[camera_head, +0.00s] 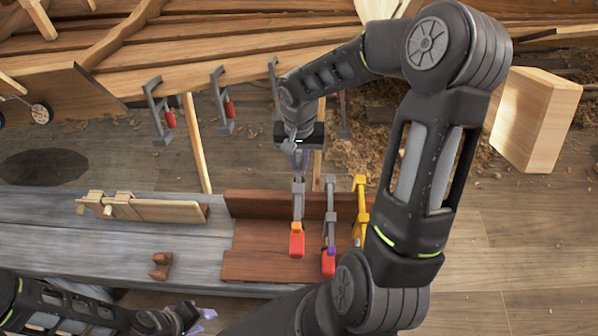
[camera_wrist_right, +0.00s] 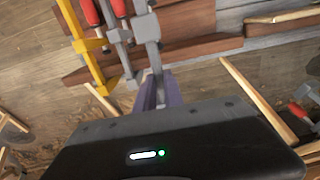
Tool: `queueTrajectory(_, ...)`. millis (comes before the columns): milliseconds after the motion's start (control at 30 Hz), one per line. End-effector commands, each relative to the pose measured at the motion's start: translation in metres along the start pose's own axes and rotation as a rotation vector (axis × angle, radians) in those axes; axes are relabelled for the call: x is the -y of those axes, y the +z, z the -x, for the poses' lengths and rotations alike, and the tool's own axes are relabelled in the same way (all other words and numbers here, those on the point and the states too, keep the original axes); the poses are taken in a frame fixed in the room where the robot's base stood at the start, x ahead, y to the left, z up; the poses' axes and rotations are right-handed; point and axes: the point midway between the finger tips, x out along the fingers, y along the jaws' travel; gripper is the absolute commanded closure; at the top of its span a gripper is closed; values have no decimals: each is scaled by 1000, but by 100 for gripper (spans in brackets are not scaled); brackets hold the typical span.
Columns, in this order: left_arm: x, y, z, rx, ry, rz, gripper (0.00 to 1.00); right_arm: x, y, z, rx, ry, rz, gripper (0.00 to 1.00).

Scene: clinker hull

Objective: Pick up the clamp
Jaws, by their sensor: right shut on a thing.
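A grey clamp with a red handle and orange tip (camera_head: 297,235) stands at the brown wooden rack on the bench. My right gripper (camera_head: 300,160) is shut on the upper end of its grey bar. In the right wrist view the same clamp's bar (camera_wrist_right: 149,35) runs up from between the purple fingers (camera_wrist_right: 158,90). A second grey clamp with a red handle and purple tip (camera_head: 328,250) hangs beside it, and a yellow clamp (camera_head: 360,205) is further right. My left gripper (camera_head: 205,314) is low at the bottom edge; its finger gap is not clear.
The grey bench (camera_head: 60,235) carries a wooden vise-like tool (camera_head: 145,208) and a small brown piece (camera_head: 160,266). The wooden hull (camera_head: 200,50) spans the back with several clamps on its edge. A pale wood block (camera_head: 535,120) stands at right.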

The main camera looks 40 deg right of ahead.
Motion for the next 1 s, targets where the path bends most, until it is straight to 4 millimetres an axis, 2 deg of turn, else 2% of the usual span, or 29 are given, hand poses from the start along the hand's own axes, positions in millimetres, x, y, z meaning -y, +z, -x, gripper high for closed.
queueTrajectory(100,0,0,1,0,0,0,64,1,-1,21,-5,-2,-1,100)
queueTrajectory(300,0,0,1,0,0,0,64,0,0,39,-2,-1,1,100)
queueTrajectory(1000,0,0,1,0,0,0,64,0,0,43,-1,-1,1,100)
